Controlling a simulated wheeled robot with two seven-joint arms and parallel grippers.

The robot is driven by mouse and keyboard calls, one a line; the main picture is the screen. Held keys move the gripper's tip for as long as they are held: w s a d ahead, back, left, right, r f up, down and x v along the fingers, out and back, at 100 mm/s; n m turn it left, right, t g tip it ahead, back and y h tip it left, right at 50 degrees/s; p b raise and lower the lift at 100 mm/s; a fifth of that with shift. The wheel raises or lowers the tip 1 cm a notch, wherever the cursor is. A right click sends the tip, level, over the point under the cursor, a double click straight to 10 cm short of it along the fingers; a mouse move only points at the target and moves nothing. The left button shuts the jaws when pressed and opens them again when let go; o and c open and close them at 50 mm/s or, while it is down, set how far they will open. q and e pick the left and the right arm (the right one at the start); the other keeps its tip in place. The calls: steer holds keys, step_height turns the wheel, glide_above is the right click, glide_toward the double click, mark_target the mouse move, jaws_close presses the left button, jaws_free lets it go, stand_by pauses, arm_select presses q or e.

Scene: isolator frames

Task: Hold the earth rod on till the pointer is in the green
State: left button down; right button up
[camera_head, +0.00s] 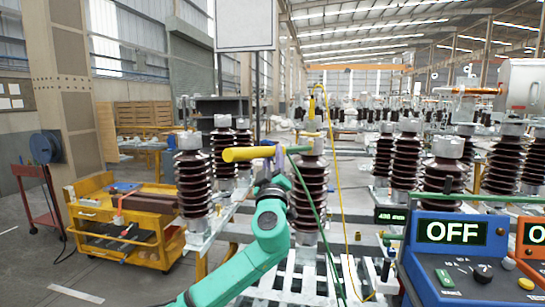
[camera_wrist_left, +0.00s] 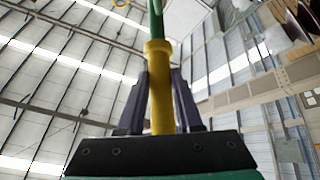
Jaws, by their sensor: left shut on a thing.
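The earth rod (camera_head: 243,154) is a thick yellow shaft lying roughly level in the head view, with a thinner green part toward the right. My left gripper (camera_head: 279,157) is shut on it in front of the brown ribbed insulator (camera_head: 311,185). In the left wrist view the yellow shaft (camera_wrist_left: 161,100) runs between the two dark fingers, with a collar and green section (camera_wrist_left: 157,18) beyond. I cannot tell whether the rod's tip touches anything. A blue box (camera_head: 447,265) reads OFF; I see no pointer or green band clearly. My right gripper is not in view.
A yellow line (camera_head: 343,190) and a green line (camera_head: 313,200) hang near the insulator. An orange box (camera_head: 532,245) is cut off at right. A yellow tool cart (camera_head: 125,220) stands left. More insulators (camera_head: 405,155) stand behind.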

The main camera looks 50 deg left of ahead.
mark_target(268, 153)
arm_select(q)
steer(key=shift+w+a, duration=0.1)
steer(key=shift+a, duration=0.05)
steer(key=shift+w+a, duration=0.35)
steer(key=shift+w, duration=0.1)
steer(key=shift+b, duration=0.6)
stand_by(3.2)
stand_by(1.6)
steer(key=shift+s+d+f+b, duration=0.25)
steer(key=shift+s+d+b, duration=0.15)
steer(key=shift+b, duration=0.15)
steer(key=s+d, duration=0.1)
steer(key=s, duration=0.1)
steer(key=s+d+b, duration=0.1)
steer(key=s+d, duration=0.1)
steer(key=s+d+b, duration=0.1)
steer(key=s, duration=0.1)
steer(key=shift+d+r, duration=0.15)
steer(key=shift+d, duration=0.05)
steer(key=shift+s+d+r, duration=0.15)
steer(key=shift+s+d, duration=0.2)
steer(key=shift+s, duration=0.1)
